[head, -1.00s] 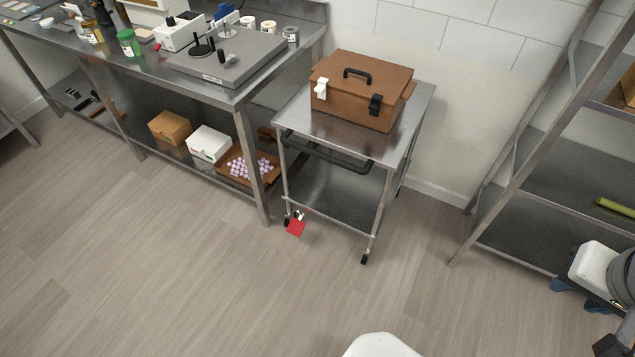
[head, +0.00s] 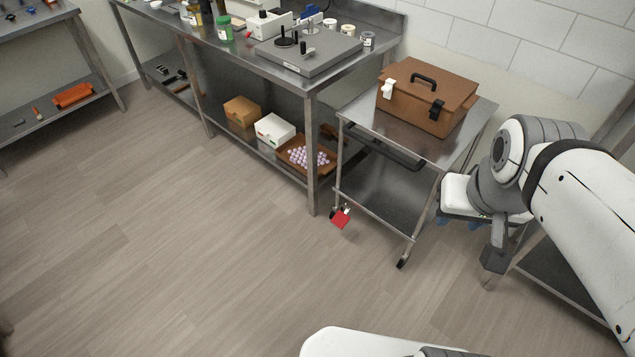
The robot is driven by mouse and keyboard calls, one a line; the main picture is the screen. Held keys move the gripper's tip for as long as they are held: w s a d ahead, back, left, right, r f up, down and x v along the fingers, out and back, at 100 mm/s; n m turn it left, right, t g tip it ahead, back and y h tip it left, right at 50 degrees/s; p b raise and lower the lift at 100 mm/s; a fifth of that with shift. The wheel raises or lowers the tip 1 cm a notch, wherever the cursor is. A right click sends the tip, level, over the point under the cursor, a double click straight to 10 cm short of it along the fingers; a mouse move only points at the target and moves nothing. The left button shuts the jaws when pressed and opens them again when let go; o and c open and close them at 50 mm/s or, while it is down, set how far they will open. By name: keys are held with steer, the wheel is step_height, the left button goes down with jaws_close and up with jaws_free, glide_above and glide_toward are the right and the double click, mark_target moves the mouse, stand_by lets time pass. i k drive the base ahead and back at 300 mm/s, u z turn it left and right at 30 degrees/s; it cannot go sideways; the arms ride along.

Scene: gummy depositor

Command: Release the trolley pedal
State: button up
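The red trolley pedal (head: 341,218) is low at the front left leg of the metal trolley (head: 403,262), close to the floor. It looks tilted down. My gripper (head: 458,221) is to the right of the pedal, in front of the trolley's right side in the picture. Its blue fingertips are apart with nothing seen between them, and it does not touch the pedal. A brown case (head: 430,97) with a dark handle, one white latch and one black latch sits on the trolley's top.
A steel workbench (head: 312,150) stands left of the trolley, with a grey machine (head: 308,50) on top. Boxes and a tray of pale pink pieces (head: 308,158) are on its lower shelf. A metal rack stands at the right behind my arm. The floor (head: 180,260) in front is clear.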

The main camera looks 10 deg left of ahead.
mark_target(340, 220)
steer(key=u, duration=1.2)
steer(key=i, duration=0.95)
